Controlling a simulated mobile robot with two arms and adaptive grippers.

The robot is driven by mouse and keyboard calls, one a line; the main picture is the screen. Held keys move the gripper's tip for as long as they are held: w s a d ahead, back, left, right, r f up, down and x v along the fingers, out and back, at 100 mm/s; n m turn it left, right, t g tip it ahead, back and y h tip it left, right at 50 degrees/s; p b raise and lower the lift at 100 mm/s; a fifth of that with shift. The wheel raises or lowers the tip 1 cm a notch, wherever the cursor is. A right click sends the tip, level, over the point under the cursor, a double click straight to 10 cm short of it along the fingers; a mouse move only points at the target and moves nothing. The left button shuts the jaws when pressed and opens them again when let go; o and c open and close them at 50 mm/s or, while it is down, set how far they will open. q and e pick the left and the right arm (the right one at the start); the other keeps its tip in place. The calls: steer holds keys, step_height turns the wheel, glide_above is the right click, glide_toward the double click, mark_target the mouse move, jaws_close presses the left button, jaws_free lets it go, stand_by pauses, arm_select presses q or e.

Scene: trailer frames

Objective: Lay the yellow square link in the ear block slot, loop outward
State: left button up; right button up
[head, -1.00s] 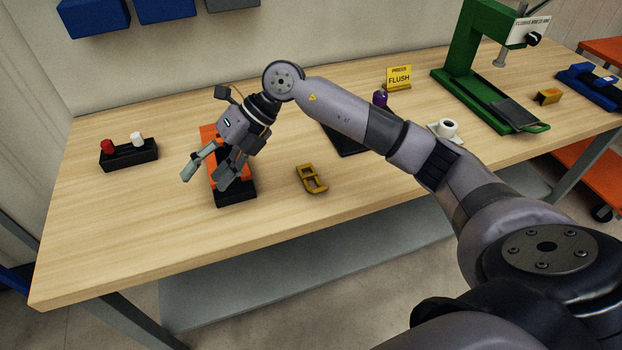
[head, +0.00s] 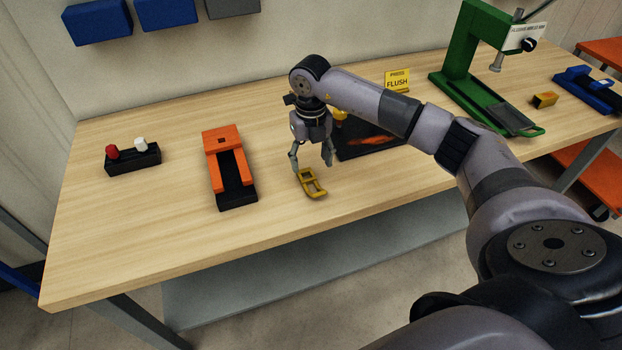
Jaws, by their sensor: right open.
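The yellow square link (head: 312,184) lies flat on the wooden bench, a frame with an opening in it. My right gripper (head: 312,163) is open and empty, pointing down just above and behind the link, with its fingers spread. Whether a fingertip touches the link I cannot tell. The likely ear block (head: 220,141), orange with a black channel in its front half, stands to the left of the link. Its slot looks empty. My left gripper is not in view.
A black tray (head: 352,153) with something orange lies behind my right wrist. A green press (head: 455,60), a "PRESS FLUSH" sign (head: 398,80), a small yellow block (head: 544,100) and a blue fixture (head: 588,92) stand right. A red-and-white button box (head: 133,160) stands left. The front bench is clear.

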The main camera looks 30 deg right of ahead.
mark_target(309, 180)
steer(key=shift+f, duration=0.75)
steer(key=f+p, duration=0.1)
steer(key=f, duration=0.1)
steer(key=f+p, duration=0.1)
steer(key=f, duration=0.1)
steer(key=shift+w+a+p, duration=0.15)
steer(key=shift+a+p, duration=0.05)
steer(key=shift+p, duration=0.15)
steer(key=shift+f, duration=0.7)
steer(key=shift+c, duration=0.4)
steer(key=c, duration=1.2)
steer(key=shift+w+r, duration=0.1)
steer(key=shift+c, duration=0.4)
steer(key=shift+r, duration=0.1)
